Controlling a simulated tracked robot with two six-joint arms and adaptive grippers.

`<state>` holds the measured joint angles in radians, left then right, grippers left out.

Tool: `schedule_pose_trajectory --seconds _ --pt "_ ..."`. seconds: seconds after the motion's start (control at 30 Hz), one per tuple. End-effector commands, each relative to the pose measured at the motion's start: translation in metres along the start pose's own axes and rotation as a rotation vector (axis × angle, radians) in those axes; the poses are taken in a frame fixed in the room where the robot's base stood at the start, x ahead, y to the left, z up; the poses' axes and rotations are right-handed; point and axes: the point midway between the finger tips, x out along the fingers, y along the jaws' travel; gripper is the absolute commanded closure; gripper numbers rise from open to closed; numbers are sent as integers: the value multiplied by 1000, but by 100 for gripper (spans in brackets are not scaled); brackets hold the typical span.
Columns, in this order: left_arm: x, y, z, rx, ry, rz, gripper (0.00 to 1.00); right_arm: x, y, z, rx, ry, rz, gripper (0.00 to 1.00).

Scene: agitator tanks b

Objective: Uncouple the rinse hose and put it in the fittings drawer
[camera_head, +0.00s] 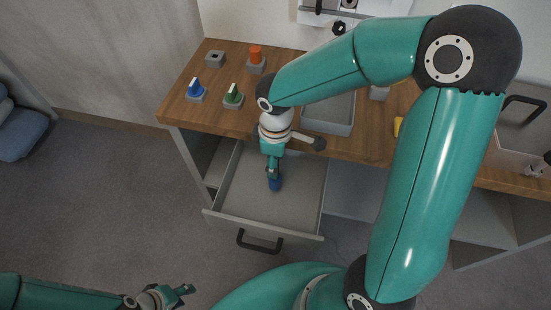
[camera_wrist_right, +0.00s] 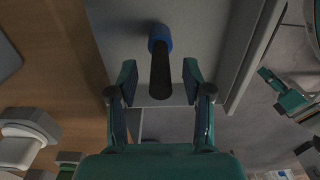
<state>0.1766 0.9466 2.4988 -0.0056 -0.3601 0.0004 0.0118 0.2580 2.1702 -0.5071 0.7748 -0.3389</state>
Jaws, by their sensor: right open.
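The fittings drawer (camera_head: 239,195) is pulled out below the worktop. A short hose piece, black with a blue end (camera_head: 275,184), is inside the drawer's outline, below my right gripper (camera_head: 272,171). In the right wrist view the rinse hose (camera_wrist_right: 161,72) lies between the fingertips of my right gripper (camera_wrist_right: 160,85), blue end farther away over the drawer floor (camera_wrist_right: 200,25). Those fingers are spread, with a gap on each side of the hose. Whether the hose rests on the floor is unclear. My left gripper (camera_head: 182,291) is empty at the lower left, its opening unclear.
On the wooden worktop (camera_head: 190,115) stand a blue-handled fitting (camera_head: 195,88), a green-handled fitting (camera_head: 233,95), an orange-topped fitting (camera_head: 256,58) and a grey socket block (camera_head: 215,59). A grey tray (camera_head: 330,115) is right of my right wrist. The drawer handle (camera_head: 259,243) faces the open floor.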

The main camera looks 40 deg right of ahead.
Motion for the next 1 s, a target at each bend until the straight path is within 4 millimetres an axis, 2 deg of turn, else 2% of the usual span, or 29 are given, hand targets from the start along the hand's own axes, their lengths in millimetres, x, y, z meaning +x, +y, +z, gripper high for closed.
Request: schedule_pose_trajectory --seconds 0.17,0.27,0.7,1.0 --pt "0 0 0 0 0 0 60 -6 0 0 0 0 2 50" --pt "-1 0 0 0 0 0 60 -18 1 -1 0 3 3 50" --pt "0 0 0 0 0 0 60 -100 1 -2 -1 4 2 50" --pt "-7 2 0 0 0 0 60 -126 0 -1 -2 0 0 50"
